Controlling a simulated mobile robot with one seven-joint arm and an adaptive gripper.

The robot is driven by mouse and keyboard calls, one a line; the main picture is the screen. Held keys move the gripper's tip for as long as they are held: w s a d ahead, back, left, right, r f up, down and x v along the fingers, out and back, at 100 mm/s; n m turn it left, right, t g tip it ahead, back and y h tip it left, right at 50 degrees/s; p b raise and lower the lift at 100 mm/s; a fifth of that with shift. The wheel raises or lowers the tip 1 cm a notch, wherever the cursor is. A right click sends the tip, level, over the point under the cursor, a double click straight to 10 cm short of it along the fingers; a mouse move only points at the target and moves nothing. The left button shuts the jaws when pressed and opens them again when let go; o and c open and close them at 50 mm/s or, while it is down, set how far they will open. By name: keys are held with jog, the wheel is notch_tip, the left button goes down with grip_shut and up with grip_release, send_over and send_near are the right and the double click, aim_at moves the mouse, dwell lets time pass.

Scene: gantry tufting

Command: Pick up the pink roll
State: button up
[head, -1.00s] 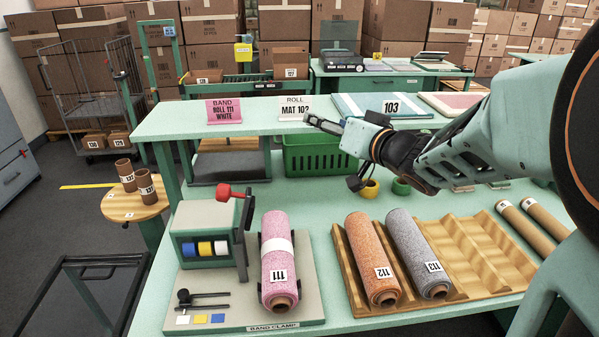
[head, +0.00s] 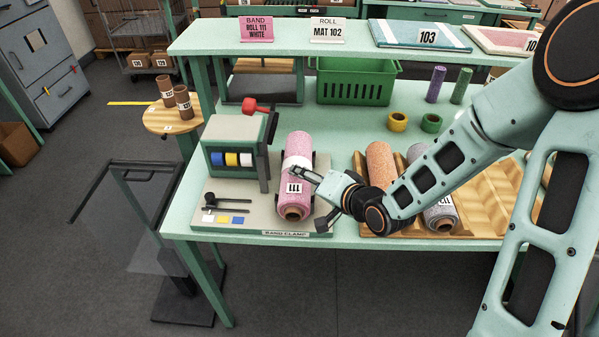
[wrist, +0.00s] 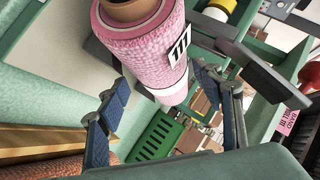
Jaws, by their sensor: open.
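The pink roll (head: 297,145), labelled 111 with a white band around its middle, lies in the band clamp (head: 230,217) on the table. My gripper (head: 308,198) is open at the roll's right side, partly in front of it in the head view. In the wrist view the pink roll (wrist: 145,55) shows large, its brown core end at the top. The open fingers (wrist: 160,92) stand apart on either side of the roll's lower part. The roll seems to lie beyond the fingertips; I cannot tell whether they touch it.
An orange roll (head: 380,160) and a grey roll lie in the wooden rack at the right, partly behind my arm. The clamp's post and red-knobbed lever (head: 255,105) stand left of the pink roll. A green basket (head: 357,85) stands behind.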

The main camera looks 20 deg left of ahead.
jog(key=shift+w+p+x, duration=0.25)
jog(key=shift+p+x, duration=0.35)
jog(key=shift+x, duration=3.45)
jog(key=shift+d+r, duration=0.1)
jog(key=shift+r, duration=0.05)
jog(key=c, duration=0.9)
jog(key=shift+r, duration=0.1)
jog(key=shift+c, duration=1)
